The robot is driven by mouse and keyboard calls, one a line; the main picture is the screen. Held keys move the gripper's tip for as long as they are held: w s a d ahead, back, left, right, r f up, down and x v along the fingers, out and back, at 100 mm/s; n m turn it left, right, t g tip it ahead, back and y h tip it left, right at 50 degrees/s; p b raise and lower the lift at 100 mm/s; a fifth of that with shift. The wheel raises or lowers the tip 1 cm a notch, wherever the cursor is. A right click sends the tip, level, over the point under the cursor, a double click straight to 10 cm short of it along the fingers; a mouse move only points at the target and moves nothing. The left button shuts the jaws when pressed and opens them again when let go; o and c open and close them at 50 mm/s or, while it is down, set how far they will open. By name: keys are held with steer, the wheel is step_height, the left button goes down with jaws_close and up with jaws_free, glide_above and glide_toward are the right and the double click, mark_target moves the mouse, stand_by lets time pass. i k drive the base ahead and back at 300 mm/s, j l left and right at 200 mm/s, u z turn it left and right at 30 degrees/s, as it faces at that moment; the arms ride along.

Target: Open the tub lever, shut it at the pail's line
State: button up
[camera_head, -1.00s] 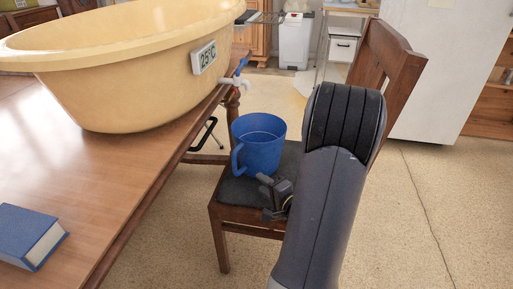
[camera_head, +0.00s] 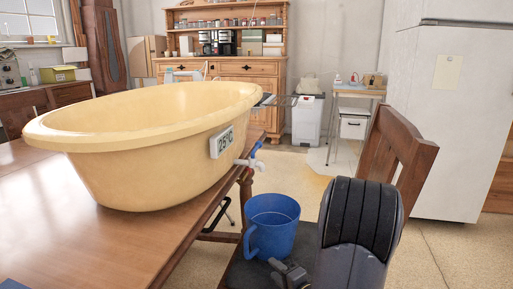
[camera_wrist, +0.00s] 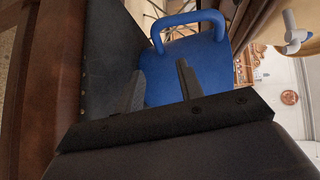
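The yellow tub (camera_head: 150,175) stands on the wooden table, with a small temperature display on its side. A white tap (camera_head: 246,163) with a blue lever (camera_head: 255,150) sticks out low on its right side; the lever slants up. The blue pail (camera_head: 272,240) stands upright on the chair below the tap. Its line and any water inside cannot be made out. My gripper (camera_head: 288,270) is low beside the pail. In the wrist view my gripper (camera_wrist: 160,82) has its fingers apart, with the pail (camera_wrist: 175,80) just beyond them and the tap (camera_wrist: 294,36) at upper right.
The chair's back (camera_head: 400,150) rises to the right of my arm. The table's edge (camera_head: 205,215) runs close to the pail. A blue book corner (camera_head: 12,284) shows at lower left. A hutch and a white fridge (camera_head: 450,110) stand farther back.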

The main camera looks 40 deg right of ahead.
mark_target(259, 143)
steer(key=k, duration=1)
